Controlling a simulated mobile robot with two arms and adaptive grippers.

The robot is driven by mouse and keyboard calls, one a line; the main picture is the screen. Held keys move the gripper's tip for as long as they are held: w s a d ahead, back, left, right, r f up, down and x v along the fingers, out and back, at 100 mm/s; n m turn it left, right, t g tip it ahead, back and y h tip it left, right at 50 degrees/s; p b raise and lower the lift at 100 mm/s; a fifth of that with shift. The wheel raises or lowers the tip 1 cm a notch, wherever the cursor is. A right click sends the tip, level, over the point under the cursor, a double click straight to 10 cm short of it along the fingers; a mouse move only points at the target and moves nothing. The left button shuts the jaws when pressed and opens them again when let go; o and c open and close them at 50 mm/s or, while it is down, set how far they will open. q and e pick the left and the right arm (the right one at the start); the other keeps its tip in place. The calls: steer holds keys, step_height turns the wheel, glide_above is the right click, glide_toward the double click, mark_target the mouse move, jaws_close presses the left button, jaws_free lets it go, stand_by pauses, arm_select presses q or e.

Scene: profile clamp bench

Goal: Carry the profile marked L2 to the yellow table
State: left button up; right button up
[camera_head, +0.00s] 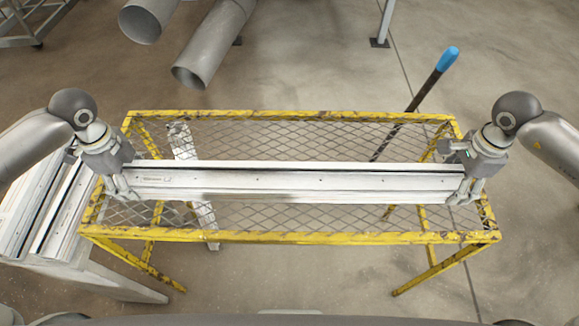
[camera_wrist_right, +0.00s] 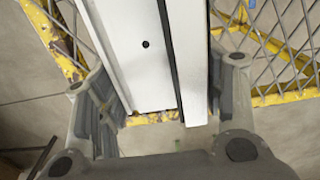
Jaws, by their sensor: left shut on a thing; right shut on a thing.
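A long white metal profile (camera_head: 290,182) spans the yellow table (camera_head: 300,238), level and running left to right over its mesh top. Its marking is too small to read. My left gripper (camera_head: 122,188) is shut on the profile's left end. My right gripper (camera_head: 466,190) is shut on its right end. In the right wrist view the profile (camera_wrist_right: 140,50) runs between the two fingers of my right gripper (camera_wrist_right: 150,115). I cannot tell whether the profile touches the mesh or hangs just above it.
More white profiles (camera_head: 45,205) lie on a grey bench (camera_head: 95,278) at the left, close to the yellow table. A blue-handled bar (camera_head: 447,59) stands behind the table's right side. Large grey pipes (camera_head: 213,45) are at the back. Open floor lies to the right.

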arm_select(q)
steer(key=shift+f+b, duration=0.4)
steer(key=shift+f, duration=0.15)
arm_select(e)
steer(key=shift+f, duration=0.5)
arm_select(q)
steer(key=o, duration=1.8)
arm_select(e)
steer(key=o, duration=1.8)
arm_select(q)
steer(key=shift+r, duration=0.15)
step_height(320, 180, up, 12)
steer(key=shift+f, duration=0.2)
steer(key=shift+r, duration=0.1)
arm_select(e)
steer(key=shift+r, duration=0.3)
step_height(320, 180, up, 12)
steer(key=shift+f, duration=0.25)
